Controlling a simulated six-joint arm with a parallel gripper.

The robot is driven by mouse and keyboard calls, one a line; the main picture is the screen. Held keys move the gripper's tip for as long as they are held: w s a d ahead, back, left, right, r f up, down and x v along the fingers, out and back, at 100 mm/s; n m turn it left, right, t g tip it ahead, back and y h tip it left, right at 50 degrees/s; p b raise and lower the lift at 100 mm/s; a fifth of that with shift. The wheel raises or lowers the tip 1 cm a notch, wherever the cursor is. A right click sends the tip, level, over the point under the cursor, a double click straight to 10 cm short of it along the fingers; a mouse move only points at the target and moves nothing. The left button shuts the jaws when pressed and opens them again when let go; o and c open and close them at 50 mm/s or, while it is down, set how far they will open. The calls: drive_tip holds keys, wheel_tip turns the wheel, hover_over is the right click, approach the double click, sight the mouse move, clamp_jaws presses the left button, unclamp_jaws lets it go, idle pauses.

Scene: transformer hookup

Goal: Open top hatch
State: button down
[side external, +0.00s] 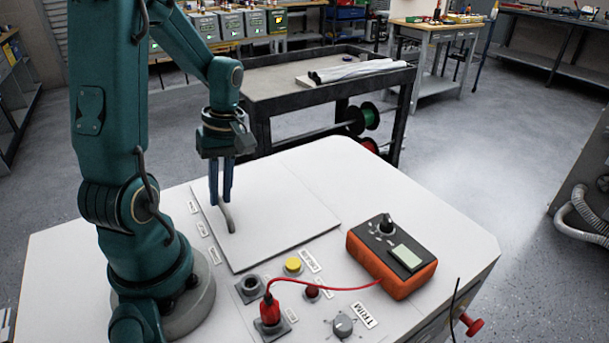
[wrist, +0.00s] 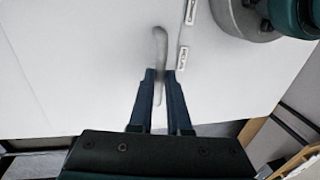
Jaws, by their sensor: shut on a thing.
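The top hatch (side external: 283,222) is a flat, light square panel on top of the white cabinet, and it looks flush with the cabinet top. Its grey curved handle (side external: 229,217) stands near the hatch's left part; it also shows in the wrist view (wrist: 160,45). My gripper (side external: 222,200) points down over the hatch with its blue fingers on either side of the handle. In the wrist view my gripper (wrist: 164,72) is shut on the handle, whose far end sticks out beyond the fingertips.
An orange meter (side external: 391,265) sits on the cabinet top to the right of the hatch, with a red lead to a red plug (side external: 269,310). A yellow button (side external: 293,265) and a knob (side external: 343,325) are in front. A dark cart (side external: 262,85) stands behind.

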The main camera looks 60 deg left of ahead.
drive_tip(key=shift+w, duration=0.1)
idle(0.5)
hover_over(290, 190)
idle(0.7)
drive_tip(key=c, duration=0.9)
unclamp_jaws()
drive_tip(key=shift+o, duration=0.2)
drive_tip(key=shift+w+r, duration=0.25)
drive_tip(key=shift+r, duration=1.05)
drive_tip(key=shift+w+r, duration=0.25)
drive_tip(key=shift+r, duration=1)
